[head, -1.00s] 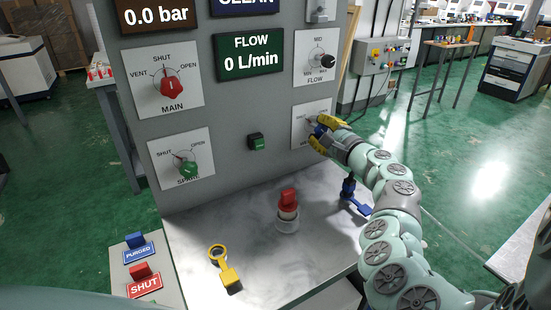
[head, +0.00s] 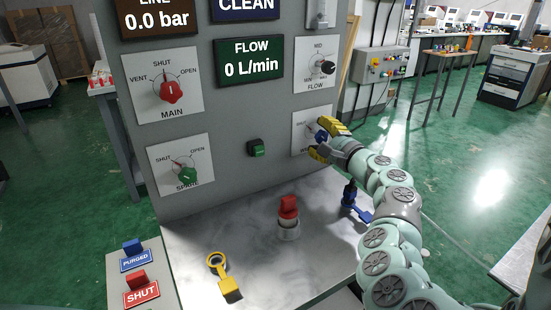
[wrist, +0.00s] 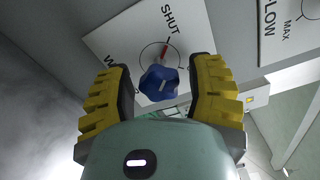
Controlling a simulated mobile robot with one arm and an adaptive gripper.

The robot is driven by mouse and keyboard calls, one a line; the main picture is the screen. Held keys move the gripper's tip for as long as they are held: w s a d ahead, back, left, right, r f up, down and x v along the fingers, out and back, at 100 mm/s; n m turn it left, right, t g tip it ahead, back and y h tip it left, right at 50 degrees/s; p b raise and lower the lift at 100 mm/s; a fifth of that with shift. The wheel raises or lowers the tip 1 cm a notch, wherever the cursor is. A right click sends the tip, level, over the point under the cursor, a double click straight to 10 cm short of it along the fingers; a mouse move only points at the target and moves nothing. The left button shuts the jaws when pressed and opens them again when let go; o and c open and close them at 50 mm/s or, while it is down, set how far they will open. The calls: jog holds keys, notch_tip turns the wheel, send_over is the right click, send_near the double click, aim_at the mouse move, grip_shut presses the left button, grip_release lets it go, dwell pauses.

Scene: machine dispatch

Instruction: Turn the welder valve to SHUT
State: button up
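The welder valve is a blue knob (wrist: 160,84) on a white plate (wrist: 115,42) at the lower right of the grey panel. In the wrist view its red mark points up at the word SHUT; the other label is mostly hidden. In the head view the knob (head: 320,136) is partly hidden by my fingers. My gripper (wrist: 160,66) is open, with one yellow finger on each side of the knob and a visible gap to both. In the head view my gripper (head: 327,139) is close in front of the plate.
The FLOW knob (head: 327,67) is above, and the MAIN (head: 171,92) and SPARE (head: 187,174) knobs are on the left. Below, the shelf holds a red-topped piece (head: 288,207), a yellow tag (head: 230,288) and a blue item (head: 350,196).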

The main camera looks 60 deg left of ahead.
jog(key=shift+o, duration=0.7)
jog(key=shift+d, duration=0.1)
jog(key=d, duration=1.2)
jog(key=shift+s, duration=0.4)
